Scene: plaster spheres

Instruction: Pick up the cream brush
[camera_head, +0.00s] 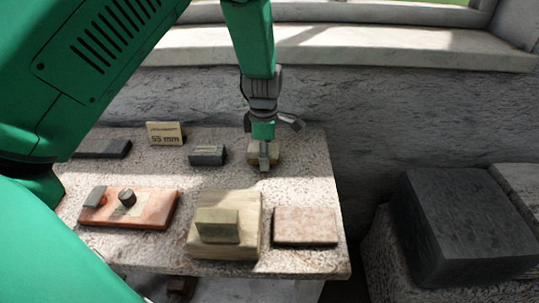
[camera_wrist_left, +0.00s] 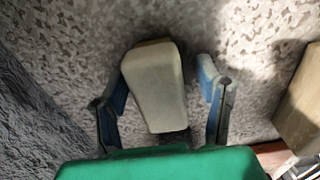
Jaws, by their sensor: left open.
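The cream brush (camera_head: 254,152) appears as a small cream block near the back right of the stone table, partly hidden behind my left gripper (camera_head: 268,152). In the left wrist view the brush (camera_wrist_left: 156,92) is a pale, rounded block with a brownish far end. My left gripper (camera_wrist_left: 165,82) is open, with one finger on each side of the brush. A gap shows between the brush and the right finger; the left finger is closer, and I cannot tell whether it touches. My right gripper is not in view.
The stone table (camera_head: 180,262) also holds a "55 mm" card (camera_head: 165,138), a grey block (camera_head: 207,155), a dark slab (camera_head: 102,148), an orange board (camera_head: 150,210), a wooden block (camera_head: 205,246) and a pinkish slab (camera_head: 304,226). A wall stands behind. A dark box (camera_head: 465,225) is right.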

